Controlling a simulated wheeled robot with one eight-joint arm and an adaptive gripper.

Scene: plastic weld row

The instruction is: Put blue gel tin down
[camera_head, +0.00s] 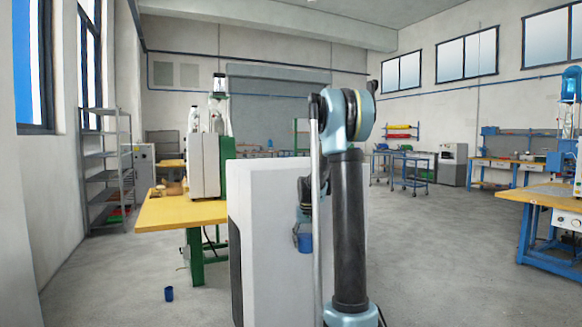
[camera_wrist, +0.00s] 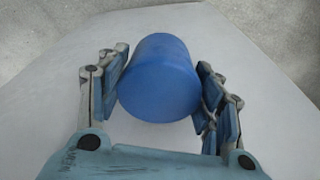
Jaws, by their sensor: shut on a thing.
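The blue gel tin (camera_wrist: 158,78) is a plain blue cylinder held between the two fingers of my gripper (camera_wrist: 160,100) in the wrist view. The fingers press on its left and right sides. In the head view the tin shows as a small blue shape (camera_head: 305,243) just under my gripper (camera_head: 303,229), which is partly hidden by my arm. The pale surface behind the tin in the wrist view is broad and bare. I cannot tell whether the tin touches it.
A small dark blue container (camera_head: 169,294) stands on the floor at the left. A yellow-topped table (camera_head: 178,212) with green legs carries a white-and-green machine (camera_head: 205,166) and bottles. Another yellow-topped bench (camera_head: 555,194) stands at the right. Grey shelving (camera_head: 104,160) lines the left wall. Floor between is open.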

